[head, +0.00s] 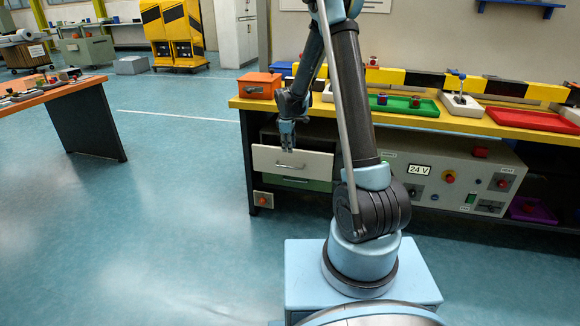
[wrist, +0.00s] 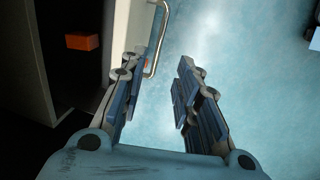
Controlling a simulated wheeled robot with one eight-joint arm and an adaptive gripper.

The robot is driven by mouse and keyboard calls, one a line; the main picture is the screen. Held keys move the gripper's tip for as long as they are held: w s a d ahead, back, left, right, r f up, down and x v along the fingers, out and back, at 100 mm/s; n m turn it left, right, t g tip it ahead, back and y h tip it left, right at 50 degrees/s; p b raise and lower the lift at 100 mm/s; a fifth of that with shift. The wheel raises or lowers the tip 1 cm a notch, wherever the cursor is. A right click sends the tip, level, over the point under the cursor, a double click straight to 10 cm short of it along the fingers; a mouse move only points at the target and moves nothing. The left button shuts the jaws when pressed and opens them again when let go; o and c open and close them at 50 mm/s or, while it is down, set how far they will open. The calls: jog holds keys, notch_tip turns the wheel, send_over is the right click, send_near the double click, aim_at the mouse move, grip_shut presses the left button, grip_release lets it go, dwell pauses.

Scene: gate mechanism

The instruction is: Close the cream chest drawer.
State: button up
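The cream drawer (head: 265,159) stands pulled out under the left end of the yellow bench, with its front facing me. A metal bar handle (head: 290,166) is on that front. In the wrist view, the drawer's front panel (wrist: 128,28) is at the upper left, and its dark inside holds an orange block (wrist: 82,42). The handle (wrist: 160,38) shows there beside the left fingertip; I cannot tell whether they touch. My gripper (head: 287,149) points down just above the drawer front. Its fingers (wrist: 157,75) are open with nothing between them.
A green drawer (head: 302,184) is below the cream one. A grey control box (head: 450,180) stands to the right under the bench. On the bench (head: 237,103) are an orange box (head: 259,86) and coloured trays. The blue floor (head: 180,200) to the left is clear.

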aim_at(290, 163)
jog(key=f, duration=0.4)
jog(key=w+f, duration=0.1)
jog(key=f, duration=0.3)
jog(key=w+f, duration=0.1)
jog(key=f, duration=0.2)
jog(key=shift+w+d+f, duration=0.1)
jog(key=shift+d+f, duration=0.25)
jog(key=shift+f, duration=0.05)
grip_shut()
